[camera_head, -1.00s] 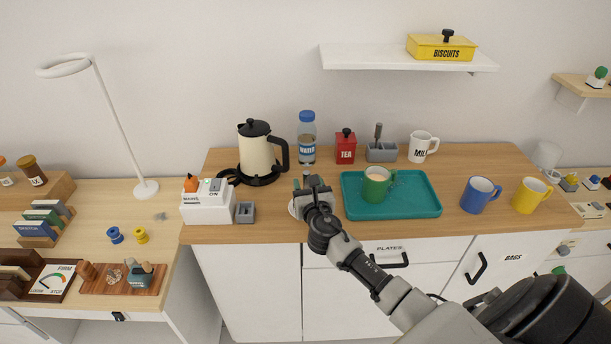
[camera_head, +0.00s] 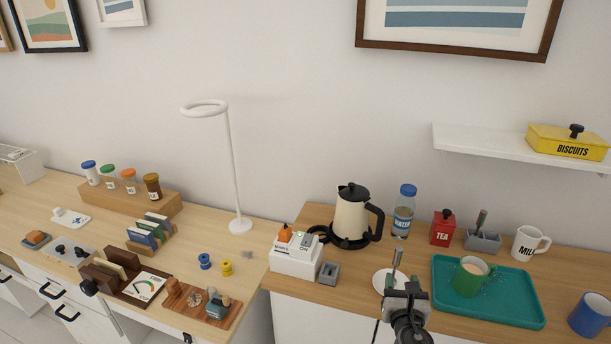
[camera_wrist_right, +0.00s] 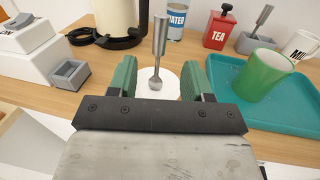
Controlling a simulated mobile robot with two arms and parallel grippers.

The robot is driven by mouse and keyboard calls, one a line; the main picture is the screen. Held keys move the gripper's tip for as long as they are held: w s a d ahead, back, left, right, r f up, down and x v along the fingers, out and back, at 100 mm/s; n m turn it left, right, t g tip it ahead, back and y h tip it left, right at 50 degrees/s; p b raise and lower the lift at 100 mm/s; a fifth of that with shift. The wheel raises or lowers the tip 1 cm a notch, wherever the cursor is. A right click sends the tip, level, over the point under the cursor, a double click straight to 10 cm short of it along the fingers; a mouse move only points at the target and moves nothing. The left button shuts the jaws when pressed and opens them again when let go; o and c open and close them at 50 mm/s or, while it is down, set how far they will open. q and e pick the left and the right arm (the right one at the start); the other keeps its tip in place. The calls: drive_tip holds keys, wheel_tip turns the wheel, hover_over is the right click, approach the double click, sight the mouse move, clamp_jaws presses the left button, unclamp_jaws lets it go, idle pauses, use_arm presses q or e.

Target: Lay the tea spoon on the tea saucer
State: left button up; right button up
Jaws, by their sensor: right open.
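The tea spoon (camera_head: 398,258) is grey, bowl down with its handle pointing up, over the white tea saucer (camera_head: 379,282) on the wooden counter. In the right wrist view the spoon (camera_wrist_right: 160,36) stands between the two green fingers of my right gripper (camera_wrist_right: 158,80), with gaps on both sides. Its bowl shows against the saucer (camera_wrist_right: 172,88); I cannot tell whether they touch. My right gripper (camera_head: 405,288) is open and hides the near part of the saucer in the head view. My left gripper is not in view.
A teal tray (camera_head: 500,309) with a green mug (camera_head: 468,279) is just right of the saucer. A kettle (camera_head: 352,218) and a water bottle (camera_head: 404,212) stand behind. A small grey box (camera_head: 329,273) is to the left. A grey holder (camera_head: 483,240) stands behind the tray.

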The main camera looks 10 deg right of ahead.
drive_tip(key=s+a+f+m+g+y, duration=0.15)
drive_tip(key=s+a+m+g, duration=0.3)
drive_tip(key=s+m, duration=0.55)
drive_tip(key=s+a+f+m+g+y, duration=0.1)
drive_tip(key=s+a+m+g+y, duration=0.3)
drive_tip(key=s+m, duration=0.55)
drive_tip(key=s+a+f+m+g+y, duration=0.1)
drive_tip(key=s+a+m+g, duration=0.45)
drive_tip(key=s+m, duration=0.4)
drive_tip(key=s+f+b+x, duration=0.1)
drive_tip(key=s+x, duration=0.2)
drive_tip(key=x, duration=1.1)
drive_tip(key=s+x, duration=0.3)
drive_tip(key=x, duration=1.1)
drive_tip(key=s+d+f+g, duration=0.1)
drive_tip(key=s+d+f, duration=0.2)
drive_tip(key=s+f, duration=1.3)
drive_tip(key=shift+s+g+b, duration=0.3)
drive_tip(key=shift+s+b, duration=0.05)
drive_tip(key=shift+b, duration=0.1)
